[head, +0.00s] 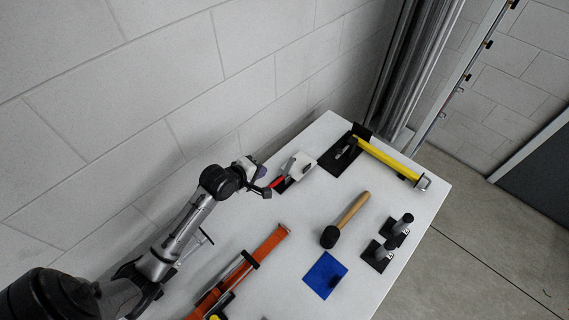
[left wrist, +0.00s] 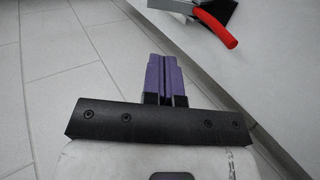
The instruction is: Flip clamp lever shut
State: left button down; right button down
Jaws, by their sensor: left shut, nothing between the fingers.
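The clamp (head: 299,165) sits on a dark base plate near the table's wall-side edge. Its red lever (head: 277,182) sticks out toward my left arm. In the left wrist view the red lever (left wrist: 215,28) shows at the upper right, with part of the grey clamp body behind it. My left gripper (head: 259,171) is just left of the clamp, apart from the lever. Its purple fingers (left wrist: 163,72) are together and empty. My right gripper is not in view.
On the white table (head: 300,222) lie a mallet (head: 346,218), a blue square (head: 325,275), an orange bar (head: 252,262), a yellow bar (head: 388,161) and two black-handled pieces (head: 386,247). A block wall (head: 160,90) rises close behind the clamp side.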

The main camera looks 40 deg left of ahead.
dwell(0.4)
pick_arm(q)
jog(key=shift+w+f, duration=0.1)
jog(key=b, duration=0.2)
send_near(289, 162)
jog(key=x, duration=0.7)
jog(key=shift+w+f, duration=0.15)
jog(key=shift+f, duration=0.1)
